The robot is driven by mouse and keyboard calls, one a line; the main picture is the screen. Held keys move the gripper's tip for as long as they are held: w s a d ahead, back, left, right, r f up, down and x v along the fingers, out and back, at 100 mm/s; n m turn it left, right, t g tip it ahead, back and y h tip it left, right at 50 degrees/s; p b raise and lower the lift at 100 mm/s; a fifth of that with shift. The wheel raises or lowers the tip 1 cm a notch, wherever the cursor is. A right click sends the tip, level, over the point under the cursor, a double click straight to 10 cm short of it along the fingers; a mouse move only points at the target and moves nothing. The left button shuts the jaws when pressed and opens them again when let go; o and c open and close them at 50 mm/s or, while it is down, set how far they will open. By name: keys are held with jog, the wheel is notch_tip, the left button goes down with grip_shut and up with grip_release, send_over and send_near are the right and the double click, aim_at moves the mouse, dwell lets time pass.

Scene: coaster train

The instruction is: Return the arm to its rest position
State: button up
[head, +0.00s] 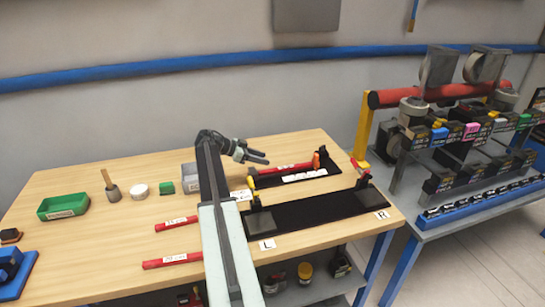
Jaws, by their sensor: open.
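My arm reaches out over the wooden table (110,240) from the front edge in the head view. Its forearm bends at the far end, and my gripper (263,158) points to the right. The two dark fingers are apart, and I see nothing between them. The gripper appears in front of or above the left part of a black tray (325,178) with a red bar (293,168). I cannot tell its exact height. My arm hides part of the table's middle and part of a grey box (188,170).
A larger black mat (310,212) lies between L and R labels. Two red bars (176,224) (172,260) lie left of my arm. A green bin (63,206), a mallet (111,188) and a white round piece (139,190) stand further left. A loaded rack (440,150) stands right.

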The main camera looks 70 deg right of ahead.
jog(key=shift+w+a+r, duration=0.25)
jog(key=shift+w+a, duration=0.1)
jog(key=shift+w, duration=0.1)
